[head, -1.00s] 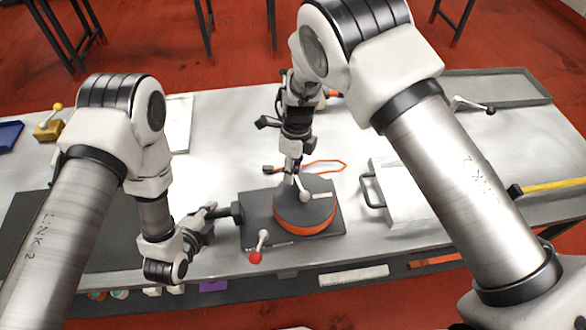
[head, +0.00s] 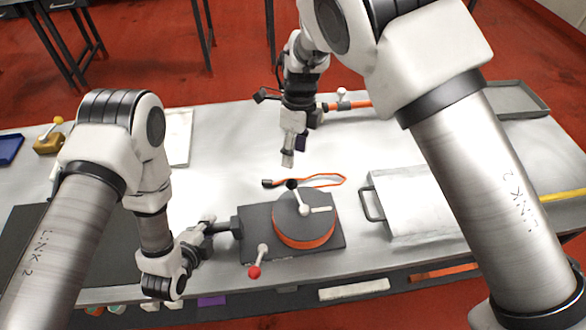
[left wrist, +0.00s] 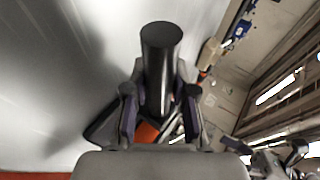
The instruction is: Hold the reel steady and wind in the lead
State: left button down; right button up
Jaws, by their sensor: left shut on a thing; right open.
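The reel (head: 318,228) is a dark drum with an orange band, flat on a dark base plate (head: 328,248). A white crank with a black knob (head: 291,184) lies on top, knob toward the back. My left gripper (head: 218,228) is shut on the base's black side handle, which shows as a dark cylinder (left wrist: 160,75) between the fingers in the left wrist view. The orange lead (head: 322,176) lies in a loop on the table behind the reel, with a dark end piece (head: 267,184). My right gripper (head: 288,160) is open, behind and apart from the crank knob.
A lever with a red knob (head: 254,271) stands at the base's front left. A pale case with a dark handle (head: 405,205) stands right of the reel. A grey tray (head: 522,100) is at the back right. A dark mat (head: 95,250) covers the front left.

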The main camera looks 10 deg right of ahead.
jog(key=shift+w+r, duration=0.1)
jog(key=shift+r, duration=0.4)
